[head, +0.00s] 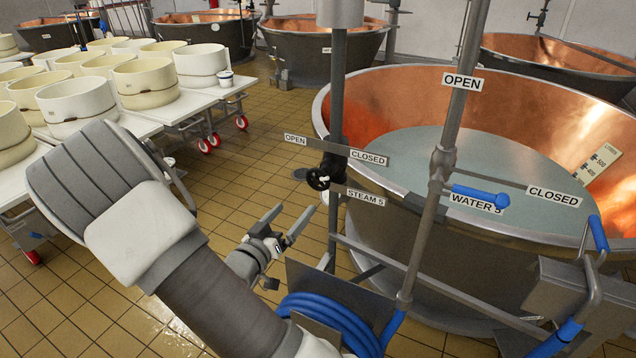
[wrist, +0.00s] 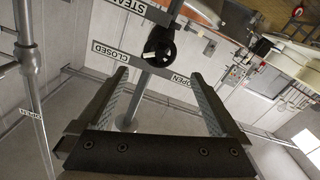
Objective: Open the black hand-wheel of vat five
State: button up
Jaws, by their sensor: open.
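The black hand-wheel (head: 318,180) sits on the vertical grey steam pipe (head: 337,100) in front of the copper vat (head: 350,100). A STEAM 5 label (head: 365,197) is just below it, with OPEN and CLOSED labels above. In the wrist view the hand-wheel (wrist: 160,46) is upper centre, beyond the fingertips. My gripper (head: 287,221) is open and empty, below and slightly left of the wheel in the head view, and apart from it. In the wrist view the jaws of my gripper (wrist: 160,76) are spread wide, with the pipe showing between them.
A blue-handled WATER 5 lever (head: 480,196) is on the second pipe to the right. A coiled blue hose (head: 328,318) hangs below my gripper. Tables of white moulds (head: 75,105) stand left. Tiled floor (head: 245,145) is clear between the tables and the vat.

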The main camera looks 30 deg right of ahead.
aim_at(317, 183)
jog(key=x, duration=1.3)
jog(key=shift+w+d, duration=0.25)
jog(key=shift+c, duration=0.2)
jog(key=c, duration=1.1)
